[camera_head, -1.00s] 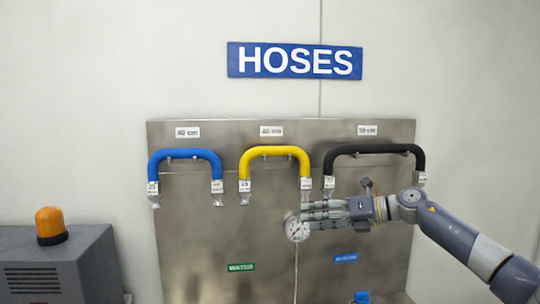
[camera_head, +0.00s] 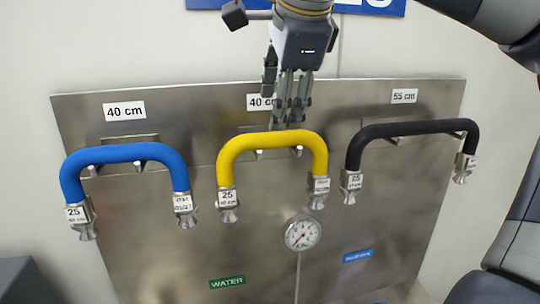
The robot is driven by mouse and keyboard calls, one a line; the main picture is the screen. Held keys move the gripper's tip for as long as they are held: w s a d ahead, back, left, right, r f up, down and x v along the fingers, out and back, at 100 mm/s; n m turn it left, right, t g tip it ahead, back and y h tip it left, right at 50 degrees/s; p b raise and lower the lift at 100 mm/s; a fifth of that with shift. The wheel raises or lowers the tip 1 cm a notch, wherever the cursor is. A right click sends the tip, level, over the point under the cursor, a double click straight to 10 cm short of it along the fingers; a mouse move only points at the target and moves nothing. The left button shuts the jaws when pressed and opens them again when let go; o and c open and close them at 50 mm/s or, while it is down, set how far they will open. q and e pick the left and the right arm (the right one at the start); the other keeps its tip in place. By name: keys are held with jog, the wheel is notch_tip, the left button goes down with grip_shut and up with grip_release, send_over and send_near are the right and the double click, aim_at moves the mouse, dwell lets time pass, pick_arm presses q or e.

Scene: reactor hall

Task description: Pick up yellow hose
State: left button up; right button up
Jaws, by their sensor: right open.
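The yellow hose (camera_head: 270,141) hangs in an arch on pegs in the middle of the steel panel, with metal couplings at both ends marked 25. My right gripper (camera_head: 286,122) comes down from the top, just above the top of the yellow hose. Its fingers are open and point down toward the hose; from this view I cannot tell whether they touch it. The hose still rests on its pegs. My left gripper is not in view.
A blue hose (camera_head: 124,154) hangs to the left and a black hose (camera_head: 413,129) to the right on the steel panel (camera_head: 150,255). A pressure gauge (camera_head: 302,233) sits below the yellow hose. A green WATER label (camera_head: 227,282) and a blue label (camera_head: 357,256) are lower down.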

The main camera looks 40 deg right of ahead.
aim_at(276, 134)
jog(key=p+x, duration=0.1)
jog(key=x, duration=0.2)
jog(key=p+x, duration=0.1)
jog(key=x, duration=0.2)
jog(key=p+x, duration=0.1)
jog(key=x, duration=0.2)
jog(key=shift+s+a+f, duration=0.1)
jog(key=shift+s+f, duration=0.15)
jog(key=shift+s, duration=0.15)
jog(key=shift+w+f+p, duration=0.25)
jog(key=shift+f+p, duration=0.05)
jog(key=shift+f, duration=0.1)
jog(key=shift+c, duration=0.5)
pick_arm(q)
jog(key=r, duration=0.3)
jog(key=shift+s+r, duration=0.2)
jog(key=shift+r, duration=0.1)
pick_arm(e)
jog(key=shift+r, duration=0.1)
grip_shut()
